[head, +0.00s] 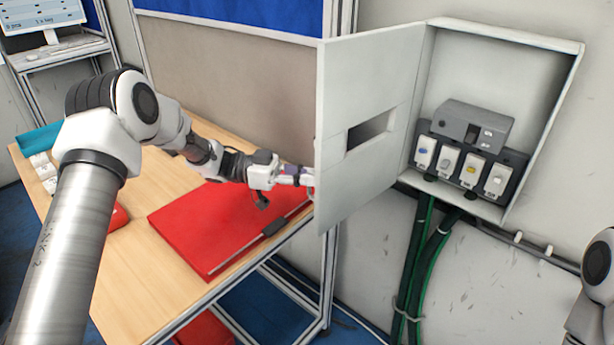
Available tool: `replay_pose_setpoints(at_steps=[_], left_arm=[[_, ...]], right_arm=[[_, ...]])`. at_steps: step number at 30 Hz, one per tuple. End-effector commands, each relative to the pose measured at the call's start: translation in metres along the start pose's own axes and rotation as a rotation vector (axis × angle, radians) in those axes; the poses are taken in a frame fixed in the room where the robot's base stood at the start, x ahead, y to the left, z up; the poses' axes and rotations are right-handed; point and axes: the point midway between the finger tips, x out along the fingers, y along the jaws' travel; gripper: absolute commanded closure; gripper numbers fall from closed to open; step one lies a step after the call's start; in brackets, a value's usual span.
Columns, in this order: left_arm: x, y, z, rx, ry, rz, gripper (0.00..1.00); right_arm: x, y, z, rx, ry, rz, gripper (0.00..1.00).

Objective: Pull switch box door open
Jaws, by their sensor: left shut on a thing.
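The switch box (507,40) is mounted on the wall at the right. Its light grey door (365,80) stands wide open, swung out to the left, with a dark rectangular slot in it. Inside the box, a grey switch unit (465,155) with several coloured switches is in plain view. My left gripper (300,178) is at the free left edge of the door, shut on it. The fingertips are partly hidden by the door, so the exact grip cannot be seen. My right gripper is out of view; only part of my right arm shows at the right edge.
A wooden table (130,240) with a red folder (225,225) lies below my left arm. A metal frame with a beige and blue panel (225,70) stands behind it. Green cables (420,260) run down the wall below the box. A monitor (42,12) stands at the upper left.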

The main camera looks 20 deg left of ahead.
Motion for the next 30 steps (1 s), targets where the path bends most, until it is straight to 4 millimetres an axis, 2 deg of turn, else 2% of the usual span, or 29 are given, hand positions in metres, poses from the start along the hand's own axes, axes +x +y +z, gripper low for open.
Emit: replay_pose_setpoints(at_steps=[1, 9, 10, 11, 12, 30], left_arm=[[0.0000, -0.0023, -0.0073, 0.008, 0.008, -0.004, 1.00], [0.0001, -0.0022, -0.0075, 0.008, 0.008, -0.004, 1.00], [0.0001, -0.0022, -0.0076, 0.008, 0.009, -0.004, 0.80], [0.0001, -0.0022, -0.0076, 0.009, 0.009, -0.004, 0.69], [0.0001, -0.0021, -0.0076, 0.009, 0.009, -0.003, 0.65], [-0.0003, -0.0010, -0.0062, 0.006, 0.009, -0.001, 0.65]], right_arm=[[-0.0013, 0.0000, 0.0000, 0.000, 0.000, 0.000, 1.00], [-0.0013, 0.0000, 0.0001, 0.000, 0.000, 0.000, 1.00], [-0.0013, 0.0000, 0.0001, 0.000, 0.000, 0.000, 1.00], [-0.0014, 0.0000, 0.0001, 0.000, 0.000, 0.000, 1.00], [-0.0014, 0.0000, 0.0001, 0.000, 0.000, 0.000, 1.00], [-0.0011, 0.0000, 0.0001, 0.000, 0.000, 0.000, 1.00]])
